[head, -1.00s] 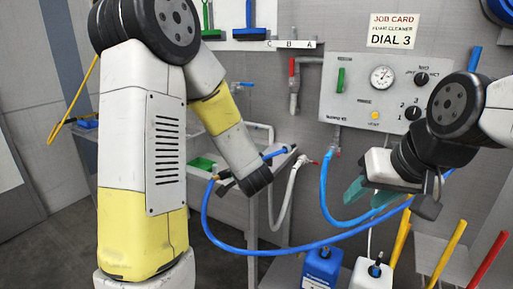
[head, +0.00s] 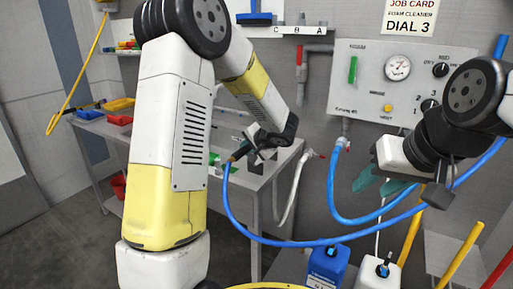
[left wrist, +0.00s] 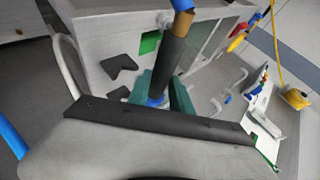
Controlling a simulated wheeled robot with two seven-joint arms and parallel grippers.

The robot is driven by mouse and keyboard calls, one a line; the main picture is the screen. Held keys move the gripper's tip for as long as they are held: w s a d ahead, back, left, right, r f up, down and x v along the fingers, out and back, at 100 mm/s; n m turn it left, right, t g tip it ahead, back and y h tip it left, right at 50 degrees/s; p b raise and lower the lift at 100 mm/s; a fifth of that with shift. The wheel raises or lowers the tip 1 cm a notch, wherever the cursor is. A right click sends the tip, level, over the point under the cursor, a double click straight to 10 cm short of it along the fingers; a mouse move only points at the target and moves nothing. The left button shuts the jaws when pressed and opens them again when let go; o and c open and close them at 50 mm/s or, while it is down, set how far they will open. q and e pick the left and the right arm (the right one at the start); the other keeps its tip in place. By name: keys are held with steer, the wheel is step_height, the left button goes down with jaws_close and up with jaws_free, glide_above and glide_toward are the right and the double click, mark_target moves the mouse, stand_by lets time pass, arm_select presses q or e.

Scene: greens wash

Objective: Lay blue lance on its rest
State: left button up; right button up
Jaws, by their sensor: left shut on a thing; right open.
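The blue lance (left wrist: 172,62) has a dark sleeve with blue parts at both ends in the left wrist view. My left gripper (left wrist: 160,97) has green fingers and is shut on the lance. In the head view, my left gripper (head: 264,150) holds the lance (head: 243,149) above the grey bench, with a blue hose hanging from it. Two dark notched pieces (left wrist: 119,66) show beyond the fingers in the left wrist view; I cannot tell whether they are the rest. My right gripper (head: 383,186) is open and empty, in front of the wall panel.
The blue hose (head: 275,241) loops across the front to the right. Blue (head: 325,267) and white (head: 377,273) jugs stand low at right. A panel (head: 400,85) is on the wall.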

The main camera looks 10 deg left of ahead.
arm_select(q)
steer(key=shift+f, duration=4.25)
steer(key=o, duration=0.9)
steer(key=shift+o, duration=0.2)
steer(key=shift+s, duration=0.1)
steer(key=v, duration=0.7)
steer(key=shift+s+d+r, duration=0.15)
steer(key=shift+s+r, duration=0.05)
steer(key=shift+r, duration=0.05)
